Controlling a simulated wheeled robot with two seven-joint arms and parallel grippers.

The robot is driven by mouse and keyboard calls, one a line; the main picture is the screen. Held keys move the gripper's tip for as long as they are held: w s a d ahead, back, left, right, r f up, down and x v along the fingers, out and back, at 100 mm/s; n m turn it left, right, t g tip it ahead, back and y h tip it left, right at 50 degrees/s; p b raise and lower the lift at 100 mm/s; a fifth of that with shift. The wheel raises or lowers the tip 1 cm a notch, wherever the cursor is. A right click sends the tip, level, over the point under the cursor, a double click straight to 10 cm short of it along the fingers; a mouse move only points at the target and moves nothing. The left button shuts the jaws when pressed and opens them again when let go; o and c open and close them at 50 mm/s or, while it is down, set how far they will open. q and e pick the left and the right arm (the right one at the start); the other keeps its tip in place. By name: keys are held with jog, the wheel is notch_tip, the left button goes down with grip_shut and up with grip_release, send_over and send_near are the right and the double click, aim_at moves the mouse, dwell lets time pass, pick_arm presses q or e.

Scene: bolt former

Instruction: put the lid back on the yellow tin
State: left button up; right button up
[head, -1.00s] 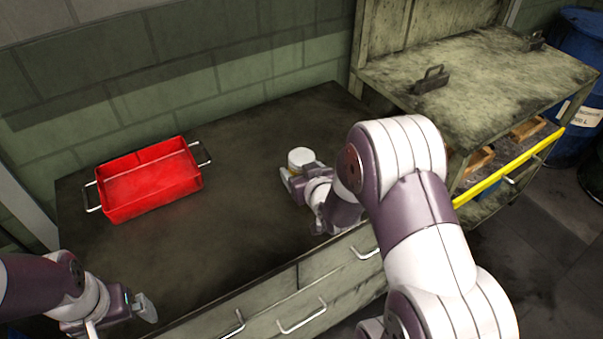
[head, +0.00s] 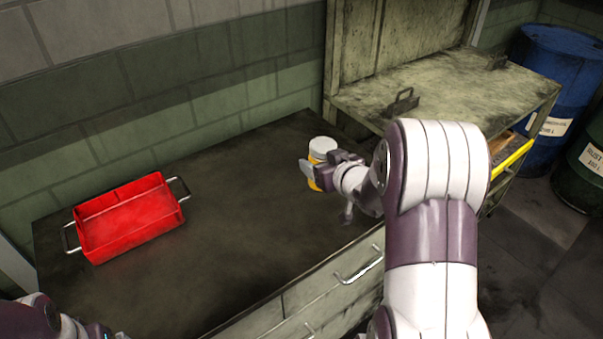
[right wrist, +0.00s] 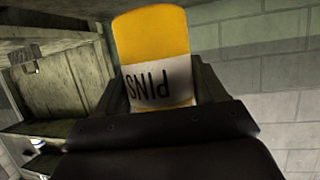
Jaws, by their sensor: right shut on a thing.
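The yellow tin (head: 318,184) is in the jaws of my right gripper (head: 322,172), which is shut on it. The tin looks upright and held above the workbench. Its top end (head: 322,146) is pale grey-white; I cannot tell whether that is a lid. In the right wrist view the tin (right wrist: 152,35) shows a white band with "PINS" upside down, and the gripper (right wrist: 155,95) hides its other end. No separate lid shows. Only a bit of my left gripper (head: 108,334) shows at the bottom left edge; its fingers are cut off.
A red tray (head: 128,245) with metal handles stands on the left of the dark workbench (head: 230,220). The bench between tray and tin is clear. A shelf cabinet (head: 450,95) stands right of the bench, with a blue drum (head: 550,75) and green drum (head: 592,165) beyond.

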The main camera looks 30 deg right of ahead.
jog(key=shift+s+d+r, duration=0.1)
jog(key=shift+d+r, duration=0.45)
jog(key=shift+d, duration=0.25)
jog(key=o, duration=0.5)
jog(key=c, duration=0.8)
jog(key=shift+f, duration=0.1)
